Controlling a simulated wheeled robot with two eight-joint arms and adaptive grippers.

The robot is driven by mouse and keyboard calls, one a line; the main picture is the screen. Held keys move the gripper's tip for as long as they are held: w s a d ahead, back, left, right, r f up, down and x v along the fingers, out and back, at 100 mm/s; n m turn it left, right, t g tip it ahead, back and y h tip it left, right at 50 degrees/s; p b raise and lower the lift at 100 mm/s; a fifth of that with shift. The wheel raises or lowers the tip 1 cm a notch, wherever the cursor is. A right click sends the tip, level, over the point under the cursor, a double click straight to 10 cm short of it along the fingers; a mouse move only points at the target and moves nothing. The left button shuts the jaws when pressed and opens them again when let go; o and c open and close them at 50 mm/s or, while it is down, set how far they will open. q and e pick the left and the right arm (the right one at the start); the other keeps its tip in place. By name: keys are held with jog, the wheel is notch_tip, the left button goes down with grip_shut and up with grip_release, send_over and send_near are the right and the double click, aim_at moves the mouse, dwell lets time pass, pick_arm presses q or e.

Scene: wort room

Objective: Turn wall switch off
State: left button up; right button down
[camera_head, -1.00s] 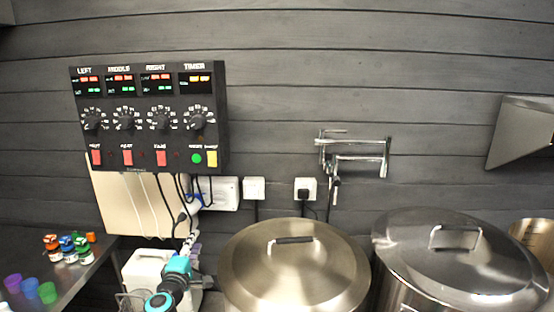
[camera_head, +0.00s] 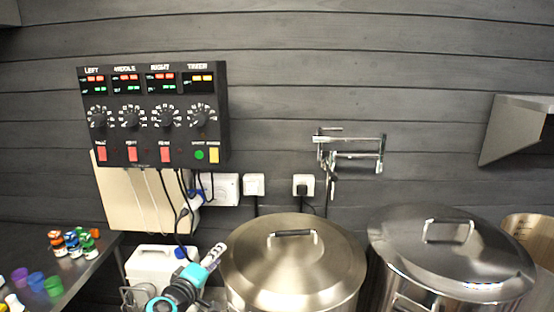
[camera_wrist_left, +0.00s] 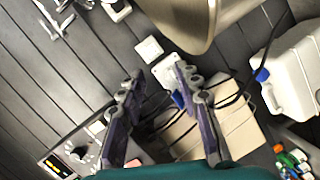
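A plain white wall box (camera_head: 254,184), apparently the switch, is on the dark plank wall between two other white fittings. It also shows in the left wrist view (camera_wrist_left: 149,48); its on or off position is too small to tell. To its left is a wider white socket (camera_head: 228,190) with a blue plug; to its right is a white socket (camera_head: 304,182) with a black plug. My left gripper (camera_head: 217,252) is below and left of the box, apart from it. In the wrist view its fingers (camera_wrist_left: 158,80) are spread and empty. My right gripper is not in view.
A large lidded pot (camera_head: 290,265) stands close right of my left gripper, with another (camera_head: 450,250) farther right. A white jug (camera_head: 152,262) is at left. The control panel (camera_head: 150,118) and its hanging cables are above. A folding metal wall bracket (camera_head: 350,150) is at right.

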pick_arm(q)
jog(key=s+d+f+m+g, duration=0.2)
jog(key=s+f+m+g, duration=0.15)
jog(key=s, duration=0.45)
jog(key=s+d+f+m+g, duration=0.2)
jog(key=s+m, duration=0.2)
jog(key=s, duration=0.4)
jog(key=s+a+f+m+g+y, duration=0.1)
jog(key=s+a+f+y, duration=0.1)
jog(key=s, duration=0.4)
jog(key=s+a+f+m+g+y, duration=0.1)
jog(key=s+a+f+m+y, duration=0.1)
jog(key=s, duration=0.4)
notch_tip(320, 180, down, 2)
jog(key=shift+s+a+f+g, duration=0.25)
jog(key=shift+a+g, duration=0.1)
jog(key=shift+a, duration=0.1)
